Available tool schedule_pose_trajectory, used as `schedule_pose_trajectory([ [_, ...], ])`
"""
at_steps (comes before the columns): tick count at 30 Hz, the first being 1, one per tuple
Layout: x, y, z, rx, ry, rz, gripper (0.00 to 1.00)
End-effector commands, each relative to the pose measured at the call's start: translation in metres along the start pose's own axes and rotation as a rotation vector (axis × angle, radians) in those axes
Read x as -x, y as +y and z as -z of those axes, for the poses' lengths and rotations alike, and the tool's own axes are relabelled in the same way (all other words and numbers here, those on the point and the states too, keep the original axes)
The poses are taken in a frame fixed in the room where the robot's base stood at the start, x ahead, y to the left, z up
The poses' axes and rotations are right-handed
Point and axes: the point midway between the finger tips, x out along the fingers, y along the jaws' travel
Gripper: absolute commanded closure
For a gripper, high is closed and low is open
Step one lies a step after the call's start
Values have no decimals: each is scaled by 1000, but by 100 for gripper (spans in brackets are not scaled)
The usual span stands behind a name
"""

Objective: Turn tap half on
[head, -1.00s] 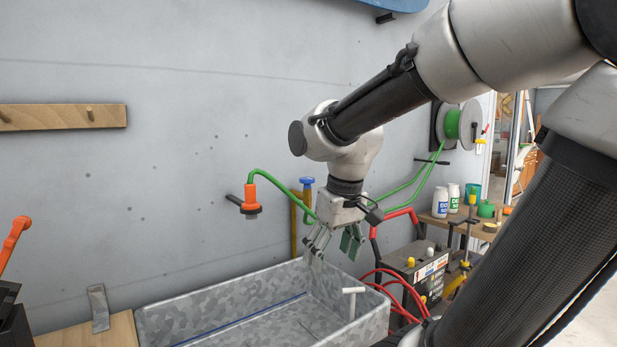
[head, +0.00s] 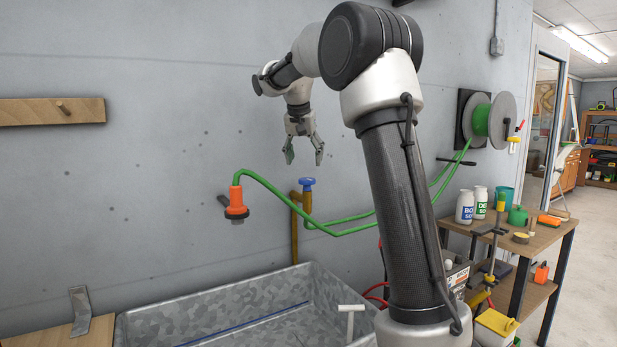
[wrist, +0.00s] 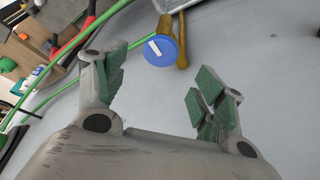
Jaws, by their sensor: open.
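The tap has a blue round handle (head: 307,182) on a brass pipe (head: 294,228) against the grey wall, above the metal trough. In the wrist view the blue handle (wrist: 161,50) shows a white mark across its top and lies beyond my fingertips, near the upper middle. My gripper (head: 304,158) is open and empty, pointing down above the tap handle and apart from it. In the wrist view the two green-padded fingers (wrist: 162,82) stand wide apart with nothing between them.
A green hose (head: 345,231) runs from the tap area to an orange nozzle (head: 236,202) and a wall reel (head: 489,120). The galvanised trough (head: 225,311) stands below. A workbench (head: 535,240) with bottles stands at right.

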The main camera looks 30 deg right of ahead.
Motion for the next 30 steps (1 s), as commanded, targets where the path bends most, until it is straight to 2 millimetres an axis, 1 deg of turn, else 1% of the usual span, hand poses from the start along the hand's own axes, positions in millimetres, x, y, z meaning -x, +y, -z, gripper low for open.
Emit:
schedule_pose_trajectory([
  [9, -52, 1, -1, 0, -4, -2, 30],
  [12, -64, 0, -1, 0, -2, -1, 30],
  [17, -74, 0, -1, 0, -2, 0, 30],
  [24, -74, 0, -1, 1, -1, 0, 30],
  [26, -74, 0, -1, 1, -1, 0, 41],
  [30, -74, 0, -1, 1, -1, 0, 67],
])
